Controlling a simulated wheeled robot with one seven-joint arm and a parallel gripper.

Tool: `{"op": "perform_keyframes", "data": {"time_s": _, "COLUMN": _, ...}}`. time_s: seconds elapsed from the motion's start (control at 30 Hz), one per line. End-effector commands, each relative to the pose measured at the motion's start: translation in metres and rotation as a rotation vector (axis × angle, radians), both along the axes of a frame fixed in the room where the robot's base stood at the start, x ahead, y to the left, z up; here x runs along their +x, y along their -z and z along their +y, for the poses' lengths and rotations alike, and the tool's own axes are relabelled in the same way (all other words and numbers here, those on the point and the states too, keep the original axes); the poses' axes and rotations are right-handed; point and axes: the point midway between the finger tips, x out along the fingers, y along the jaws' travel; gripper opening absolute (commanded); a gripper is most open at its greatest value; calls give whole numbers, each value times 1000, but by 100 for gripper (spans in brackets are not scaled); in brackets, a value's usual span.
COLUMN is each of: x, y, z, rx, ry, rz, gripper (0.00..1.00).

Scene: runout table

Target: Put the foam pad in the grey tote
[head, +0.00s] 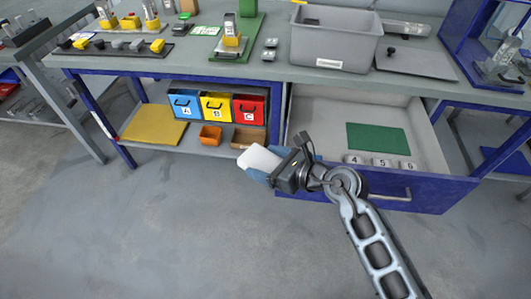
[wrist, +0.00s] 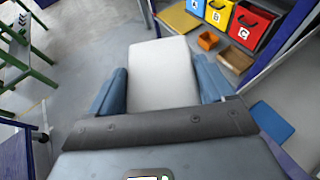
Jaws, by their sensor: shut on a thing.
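The foam pad (head: 259,158) is a white, rounded rectangular block. My gripper (head: 262,170) is shut on it and holds it in the air in front of the table, near the open drawer's left side. In the wrist view the pad (wrist: 163,75) sits between the two blue fingers of my gripper (wrist: 163,92). The grey tote (head: 316,50) is an open box with a white label, standing on the tabletop above the drawer. Part of its inside shows, with a small dark item at its far side. The tote is not in the wrist view.
An open drawer (head: 304,120) holds a green mat (head: 378,139) and blocks numbered 4, 5 and 6. Blue, yellow and red bins (head: 216,106) stand on the lower shelf beside a yellow mat (head: 153,125). A grey tray (head: 417,60) lies right of the tote. The floor in front is clear.

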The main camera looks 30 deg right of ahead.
Motion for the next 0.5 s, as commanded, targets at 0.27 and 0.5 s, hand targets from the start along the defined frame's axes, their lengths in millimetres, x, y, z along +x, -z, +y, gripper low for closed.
{"op": "perform_keyframes", "data": {"time_s": 0.27, "x": -17, "y": 44, "z": 1, "rx": 0, "ry": 121, "rz": 7, "gripper": 54}}
{"op": "perform_keyframes", "data": {"time_s": 0.5, "x": -35, "y": 90, "z": 0, "rx": 0, "ry": 259, "rz": 7, "gripper": 54}}
